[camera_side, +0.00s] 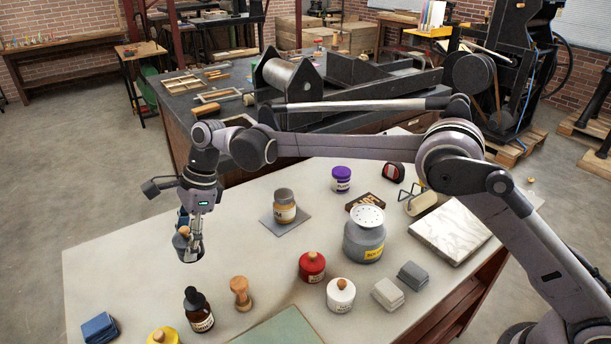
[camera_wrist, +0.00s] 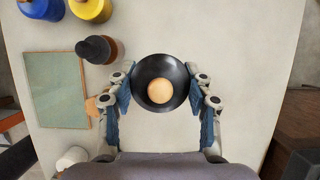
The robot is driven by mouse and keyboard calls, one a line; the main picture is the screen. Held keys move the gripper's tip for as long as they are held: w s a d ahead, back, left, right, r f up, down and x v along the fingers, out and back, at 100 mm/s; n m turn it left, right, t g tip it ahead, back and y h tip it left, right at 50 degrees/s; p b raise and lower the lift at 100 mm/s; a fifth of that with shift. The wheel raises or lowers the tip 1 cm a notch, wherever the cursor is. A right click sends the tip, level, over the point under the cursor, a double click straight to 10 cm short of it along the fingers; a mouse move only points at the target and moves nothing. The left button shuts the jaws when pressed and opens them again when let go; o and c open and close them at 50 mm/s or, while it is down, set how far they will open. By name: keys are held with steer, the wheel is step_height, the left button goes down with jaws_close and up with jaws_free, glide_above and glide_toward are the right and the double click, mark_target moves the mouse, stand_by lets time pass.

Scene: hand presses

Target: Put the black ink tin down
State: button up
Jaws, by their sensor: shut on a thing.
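The black ink tin (camera_wrist: 145,77) is a round black tin with a pale wooden knob on its lid. In the wrist view it sits between the two blue-padded fingers of my gripper (camera_wrist: 160,95), which are shut on its sides. In the side view my gripper (camera_side: 190,238) points down over the left part of the pale table (camera_side: 120,270), and the dark tin (camera_side: 190,256) shows at its fingertips. Its label is not visible. I cannot tell whether its base touches the table.
A dark bottle (camera_side: 198,310) and a wooden-handled tool (camera_side: 240,293) stand right of my gripper, near the front. A jar (camera_side: 284,207) on a grey mat is further right. Red (camera_side: 312,267), white (camera_side: 341,294) and yellow (camera_side: 162,336) tins stand nearby. The table's left part is mostly bare.

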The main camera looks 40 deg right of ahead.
steer(key=a+f, duration=0.2)
steer(key=a, duration=0.1)
steer(key=s+a+f, duration=0.1)
steer(key=a+f, duration=0.1)
steer(key=a, duration=0.1)
steer(key=s+a+f, duration=0.1)
steer(key=a+f, duration=0.1)
steer(key=a, duration=0.2)
steer(key=shift+a+f, duration=0.1)
steer(key=shift+f, duration=2.05)
steer(key=shift+f, duration=0.15)
steer(key=o, duration=1.4)
steer(key=shift+c, duration=0.2)
